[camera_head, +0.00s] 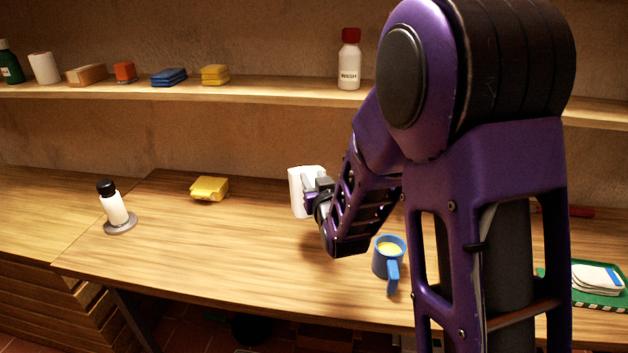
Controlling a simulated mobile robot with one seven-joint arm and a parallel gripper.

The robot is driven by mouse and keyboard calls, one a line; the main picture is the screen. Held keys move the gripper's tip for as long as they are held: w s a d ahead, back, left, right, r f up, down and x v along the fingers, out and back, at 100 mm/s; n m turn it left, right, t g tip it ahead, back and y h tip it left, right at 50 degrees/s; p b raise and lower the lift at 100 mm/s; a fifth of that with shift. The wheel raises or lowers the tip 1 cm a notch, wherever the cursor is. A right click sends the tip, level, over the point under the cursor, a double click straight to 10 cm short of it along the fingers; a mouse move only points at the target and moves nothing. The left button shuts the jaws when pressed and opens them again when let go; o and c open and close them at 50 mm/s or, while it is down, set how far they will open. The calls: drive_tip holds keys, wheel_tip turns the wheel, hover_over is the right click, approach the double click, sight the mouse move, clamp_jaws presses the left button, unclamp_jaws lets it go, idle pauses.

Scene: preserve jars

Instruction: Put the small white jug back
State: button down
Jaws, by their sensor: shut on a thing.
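The small white jug (297,194) is a plain white upright form, seen partly behind my gripper. My gripper (313,190) is shut on it, over the middle of the wooden table (240,240). The jug appears held above the tabletop, though its underside and its handle are hard to make out. My arm comes in from the right and covers part of the table and shelf.
A blue mug (382,262) with yellowish contents stands right of my gripper. A yellow block-like thing (209,188) and a black-capped white bottle (114,207) on a grey disc (121,223) stand left. A wall shelf (270,91) holds a red-capped bottle (349,65). A green tray (600,300) is at right.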

drive_tip(key=shift+f+b, duration=0.1)
drive_tip(key=shift+b, duration=0.25)
wheel_tip(320, 180, down, 10)
drive_tip(key=b, duration=0.5)
drive_tip(key=shift+f, duration=0.5)
idle(0.6)
drive_tip(key=shift+c, duration=2.4)
unclamp_jaws()
drive_tip(key=shift+s, duration=0.15)
